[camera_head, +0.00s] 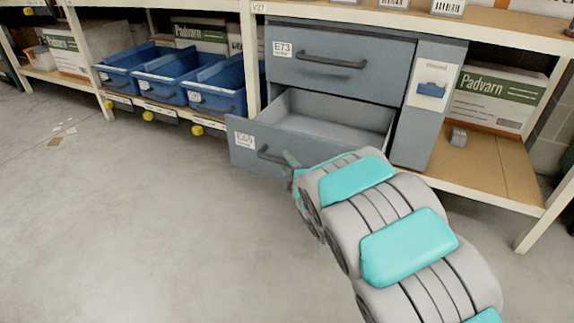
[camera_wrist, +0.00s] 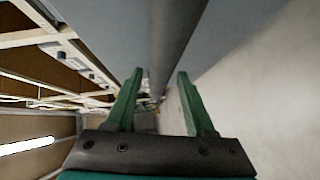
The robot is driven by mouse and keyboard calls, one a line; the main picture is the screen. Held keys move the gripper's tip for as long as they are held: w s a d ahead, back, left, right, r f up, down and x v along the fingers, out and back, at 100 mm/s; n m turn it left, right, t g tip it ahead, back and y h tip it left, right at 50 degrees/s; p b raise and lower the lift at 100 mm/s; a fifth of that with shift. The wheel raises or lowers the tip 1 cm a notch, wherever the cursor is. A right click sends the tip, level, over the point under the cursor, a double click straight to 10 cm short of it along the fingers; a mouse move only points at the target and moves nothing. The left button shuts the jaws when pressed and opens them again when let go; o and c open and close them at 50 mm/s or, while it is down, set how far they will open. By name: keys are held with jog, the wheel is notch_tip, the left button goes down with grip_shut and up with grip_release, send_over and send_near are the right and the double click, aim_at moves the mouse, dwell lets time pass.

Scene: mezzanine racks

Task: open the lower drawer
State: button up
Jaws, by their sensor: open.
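The grey cabinet holds an upper drawer (camera_head: 340,62), which is shut, and a lower drawer (camera_head: 243,143), which stands pulled out with its empty inside showing. The lower drawer has a dark bar handle (camera_head: 268,155) on its front, partly hidden by my gripper. My gripper (camera_head: 290,160) is at the right part of this handle. In the wrist view the dark handle bar (camera_wrist: 175,40) runs between the two green fingers of my gripper (camera_wrist: 160,74). The fingers are apart, with a gap visible on the right side of the bar.
Blue bins (camera_head: 215,85) sit on the shelf left of the cabinet. Paper scraps (camera_head: 62,132) lie on the floor at left. The floor before the drawer is clear.

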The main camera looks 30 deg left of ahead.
jog(key=shift+d, duration=0.15)
jog(key=v, duration=0.7)
jog(key=shift+s+d+p, duration=0.15)
jog(key=shift+s+p, duration=0.1)
jog(key=shift+p, duration=0.15)
dwell(0.3)
